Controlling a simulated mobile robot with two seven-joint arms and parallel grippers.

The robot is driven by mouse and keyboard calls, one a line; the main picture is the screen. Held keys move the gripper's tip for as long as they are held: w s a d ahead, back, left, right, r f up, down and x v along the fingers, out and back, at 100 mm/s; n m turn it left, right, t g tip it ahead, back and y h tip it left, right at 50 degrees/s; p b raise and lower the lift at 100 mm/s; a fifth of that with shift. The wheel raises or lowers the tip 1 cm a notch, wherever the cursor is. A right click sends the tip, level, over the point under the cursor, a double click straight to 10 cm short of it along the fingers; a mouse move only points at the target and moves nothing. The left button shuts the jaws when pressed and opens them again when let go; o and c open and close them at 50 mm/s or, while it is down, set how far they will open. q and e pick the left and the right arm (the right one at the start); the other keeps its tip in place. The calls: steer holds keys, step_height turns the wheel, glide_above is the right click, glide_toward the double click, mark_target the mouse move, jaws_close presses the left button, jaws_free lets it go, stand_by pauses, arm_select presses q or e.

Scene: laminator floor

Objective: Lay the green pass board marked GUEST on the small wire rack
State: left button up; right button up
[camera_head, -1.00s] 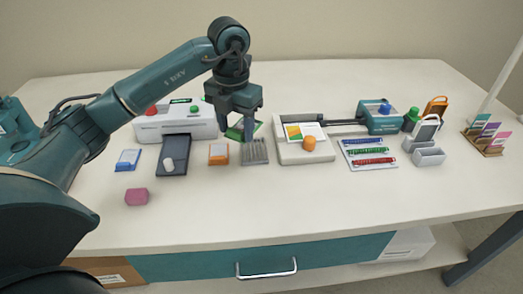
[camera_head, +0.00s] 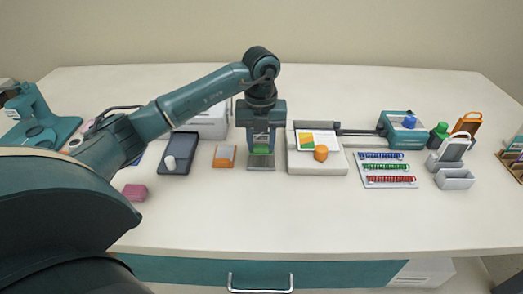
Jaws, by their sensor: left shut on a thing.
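The green pass board (camera_head: 261,149) is between the fingers of my left gripper (camera_head: 262,143), which is shut on it. Its GUEST marking cannot be read here. The small wire rack (camera_head: 261,163) is a grey ribbed piece on the table, directly below the gripper. The board shows against the rack's upper part; whether it touches the rack or is just above it, I cannot tell. The gripper hides part of the board and the rack's back. My right gripper is not in view.
An orange-and-white block (camera_head: 224,156) sits close left of the rack. A paper trimmer with a white base (camera_head: 318,168) stands close to its right. A dark tray (camera_head: 178,155) and a pink block (camera_head: 134,192) lie further left. The table front is clear.

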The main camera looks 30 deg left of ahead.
mark_target(261, 145)
arm_select(q)
step_height(261, 145, down, 4)
steer(key=shift+r, duration=0.25)
steer(key=o, duration=1.5)
steer(key=shift+o, duration=0.2)
steer(key=shift+r, duration=0.15)
steer(key=shift+r, duration=0.35)
step_height(261, 145, up, 11)
steer(key=shift+r, duration=0.1)
steer(key=shift+s, duration=0.1)
